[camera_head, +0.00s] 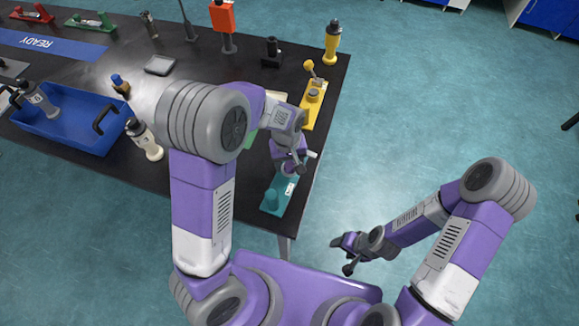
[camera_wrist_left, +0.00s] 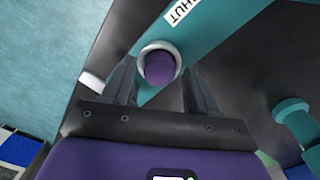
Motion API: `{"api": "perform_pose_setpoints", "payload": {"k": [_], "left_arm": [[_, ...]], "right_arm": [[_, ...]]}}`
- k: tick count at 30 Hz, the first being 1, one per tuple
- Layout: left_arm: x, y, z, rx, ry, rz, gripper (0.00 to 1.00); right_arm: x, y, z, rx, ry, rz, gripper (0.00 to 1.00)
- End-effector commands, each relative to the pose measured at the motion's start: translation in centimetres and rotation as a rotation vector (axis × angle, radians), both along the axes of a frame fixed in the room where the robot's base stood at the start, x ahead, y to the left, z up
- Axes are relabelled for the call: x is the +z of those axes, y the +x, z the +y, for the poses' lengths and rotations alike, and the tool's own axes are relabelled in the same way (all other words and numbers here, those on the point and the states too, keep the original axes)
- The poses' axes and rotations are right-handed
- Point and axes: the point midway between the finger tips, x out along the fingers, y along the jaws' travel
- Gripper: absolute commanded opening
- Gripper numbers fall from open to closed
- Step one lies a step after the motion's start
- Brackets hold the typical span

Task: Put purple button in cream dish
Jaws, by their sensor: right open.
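A purple round piece, which looks like the purple button (camera_wrist_left: 159,68), sits inside a pale ring (camera_wrist_left: 146,48) on a teal bar in the left wrist view. I cannot tell whether this ring is the cream dish or part of the teal fixture. My left gripper (camera_head: 298,164) is over the teal fixture (camera_head: 276,196) at the table's right edge. In the left wrist view its fingers stand apart on either side of the ring, with the purple piece between them, and I see no clear grip. My right gripper (camera_head: 343,254) is open and empty, off the table.
A yellow fixture (camera_head: 309,112) with a ball-topped lever stands behind the teal one. My left arm hides the table's middle.

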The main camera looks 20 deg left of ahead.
Motion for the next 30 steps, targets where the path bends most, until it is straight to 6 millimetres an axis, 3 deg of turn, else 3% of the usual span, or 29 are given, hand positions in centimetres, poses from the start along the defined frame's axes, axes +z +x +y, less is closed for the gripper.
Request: {"api": "perform_pose_setpoints", "payload": {"k": [1, 10, 17, 20, 30], "left_arm": [[0.0, 0.0, 0.0, 0.0, 0.0, 0.0, 0.5], [0.0, 0.0, 0.0, 0.0, 0.0, 0.0, 0.06], [0.2, 0.0, 0.0, 0.0, 0.0, -0.001, 0.06], [1.1, 0.1, 0.0, 0.0, -0.001, -0.003, 0.06], [7.8, 0.1, -0.1, -0.001, -0.001, -0.004, 0.05]], "right_arm": [[0.0, 0.0, 0.0, 0.0, 0.0, 0.0, 0.6], [0.0, 0.0, 0.0, 0.0, 0.0, 0.0, 0.6], [0.1, 0.0, 0.0, 0.0, 0.0, 0.0, 0.6], [0.4, 0.0, 0.0, 0.0, 0.0, 0.0, 0.6], [2.4, 0.0, 0.0, 0.0, 0.0, 0.0, 0.6]]}}
